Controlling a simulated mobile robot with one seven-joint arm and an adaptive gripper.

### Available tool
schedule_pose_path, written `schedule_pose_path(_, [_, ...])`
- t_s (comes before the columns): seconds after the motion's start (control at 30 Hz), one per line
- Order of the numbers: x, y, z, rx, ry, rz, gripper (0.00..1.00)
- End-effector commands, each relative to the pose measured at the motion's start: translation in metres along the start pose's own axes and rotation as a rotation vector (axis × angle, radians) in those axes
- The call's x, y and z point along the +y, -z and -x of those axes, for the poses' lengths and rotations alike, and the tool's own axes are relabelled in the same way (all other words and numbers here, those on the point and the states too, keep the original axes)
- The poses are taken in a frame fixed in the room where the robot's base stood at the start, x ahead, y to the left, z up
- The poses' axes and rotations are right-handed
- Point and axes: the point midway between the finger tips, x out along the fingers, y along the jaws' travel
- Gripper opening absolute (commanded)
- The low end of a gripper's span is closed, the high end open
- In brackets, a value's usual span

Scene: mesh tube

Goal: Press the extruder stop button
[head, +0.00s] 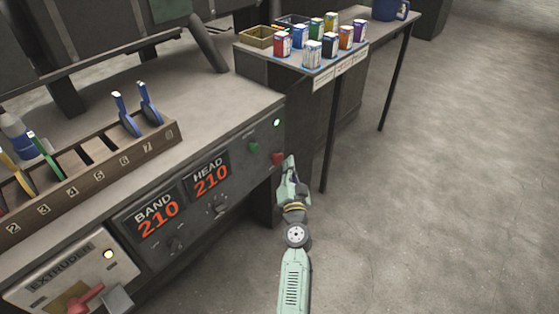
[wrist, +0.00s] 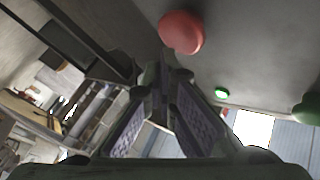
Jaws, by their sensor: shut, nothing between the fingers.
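A red round button (head: 277,158) sits at the right end of the machine's front panel, below and right of a green button (head: 253,148). My gripper (head: 290,162) is shut and empty, just right of the red button in the head view. In the wrist view the red button (wrist: 181,32) is large, just beyond the closed fingertips (wrist: 163,70). The green button (wrist: 306,112) is at the right edge there. I cannot tell whether the fingertips touch the red button.
A lit green lamp (head: 276,123) is above the buttons. The BAND and HEAD displays (head: 210,180) read 210. An EXTRUDER panel (head: 60,283) with a red lever (head: 86,299) is lower left. A side table (head: 345,62) holds several cans. The floor at right is clear.

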Motion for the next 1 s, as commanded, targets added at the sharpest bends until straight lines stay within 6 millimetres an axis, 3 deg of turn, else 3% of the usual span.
schedule_pose_path(1.0, [-0.0056, -0.0055, -0.0078, 0.0, 0.0, 0.0, 0.0])
